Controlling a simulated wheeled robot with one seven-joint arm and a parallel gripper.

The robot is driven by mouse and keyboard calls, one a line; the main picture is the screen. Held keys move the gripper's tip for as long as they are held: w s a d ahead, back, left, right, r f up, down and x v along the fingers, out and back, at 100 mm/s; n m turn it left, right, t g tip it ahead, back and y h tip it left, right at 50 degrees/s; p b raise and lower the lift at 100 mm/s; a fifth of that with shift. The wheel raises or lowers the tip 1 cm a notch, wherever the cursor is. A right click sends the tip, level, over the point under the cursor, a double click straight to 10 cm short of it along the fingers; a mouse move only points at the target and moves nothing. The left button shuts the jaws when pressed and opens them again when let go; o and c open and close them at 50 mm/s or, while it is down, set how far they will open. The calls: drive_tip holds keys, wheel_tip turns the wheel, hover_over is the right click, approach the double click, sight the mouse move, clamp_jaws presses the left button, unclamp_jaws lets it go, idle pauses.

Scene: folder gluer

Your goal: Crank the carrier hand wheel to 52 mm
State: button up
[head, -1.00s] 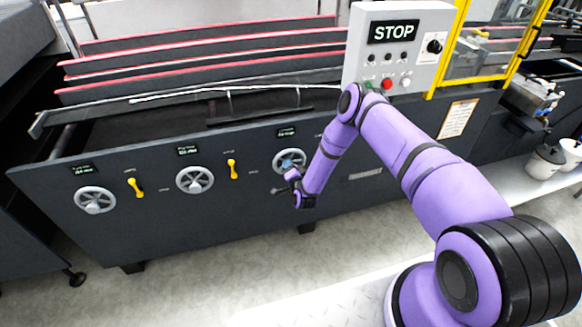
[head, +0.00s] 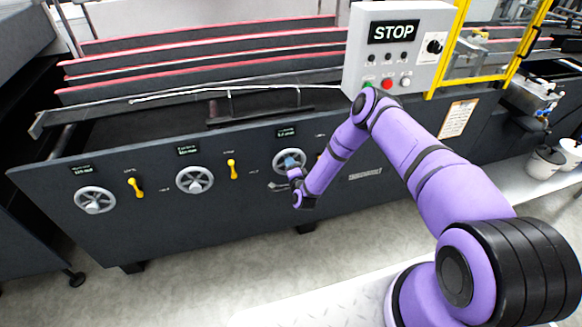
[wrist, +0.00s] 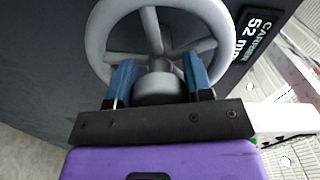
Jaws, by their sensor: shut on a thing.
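The carrier hand wheel (head: 281,168) is the rightmost of three grey spoked wheels on the dark machine panel. It fills the top of the wrist view (wrist: 96,45). My gripper (head: 293,163) is at this wheel, partly covering it in the head view. In the wrist view, its blue fingers (wrist: 160,84) stand on either side of a short grey cylindrical part at the wheel's middle and are shut on it. I cannot tell whether this part is hub or knob. The carrier display (wrist: 252,38) beside the wheel reads 52 mm.
Two other hand wheels (head: 195,180) (head: 95,200) and yellow levers (head: 135,187) (head: 232,169) are on the panel to the left. A grey control box (head: 352,65) with a STOP sign stands above right. The floor before the panel is clear.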

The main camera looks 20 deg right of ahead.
drive_tip(key=o, duration=1)
drive_tip(key=shift+s, duration=0.1)
drive_tip(key=s, duration=1)
drive_tip(key=shift+s, duration=0.35)
